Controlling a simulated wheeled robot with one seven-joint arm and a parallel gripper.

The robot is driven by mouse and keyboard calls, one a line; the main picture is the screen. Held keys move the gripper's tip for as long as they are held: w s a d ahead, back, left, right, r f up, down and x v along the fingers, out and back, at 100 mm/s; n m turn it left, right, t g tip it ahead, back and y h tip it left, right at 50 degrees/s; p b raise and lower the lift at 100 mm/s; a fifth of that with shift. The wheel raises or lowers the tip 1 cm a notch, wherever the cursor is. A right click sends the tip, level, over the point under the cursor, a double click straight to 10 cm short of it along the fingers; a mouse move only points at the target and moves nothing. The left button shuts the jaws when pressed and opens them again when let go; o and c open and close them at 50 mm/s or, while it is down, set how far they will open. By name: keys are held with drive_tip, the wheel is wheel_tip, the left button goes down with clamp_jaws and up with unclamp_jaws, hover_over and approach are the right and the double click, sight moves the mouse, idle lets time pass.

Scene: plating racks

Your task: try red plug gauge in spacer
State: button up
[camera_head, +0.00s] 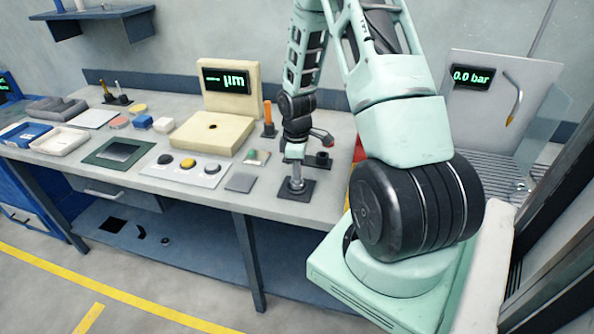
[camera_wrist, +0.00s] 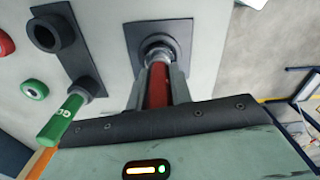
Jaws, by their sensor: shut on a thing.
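My gripper (camera_head: 294,160) is shut on the red plug gauge (camera_wrist: 158,86), which shows between the two fingers in the wrist view. The fingers and the gauge hide how deep the end sits. In the head view the red gauge is not clearly visible.
A green plug gauge (camera_wrist: 63,118) stands in a dark two-socket holder (camera_wrist: 75,62) beside my gripper; the other socket is empty.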

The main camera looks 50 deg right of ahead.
drive_tip(key=shift+r+p, duration=2.8)
drive_tip(key=shift+r, duration=0.65)
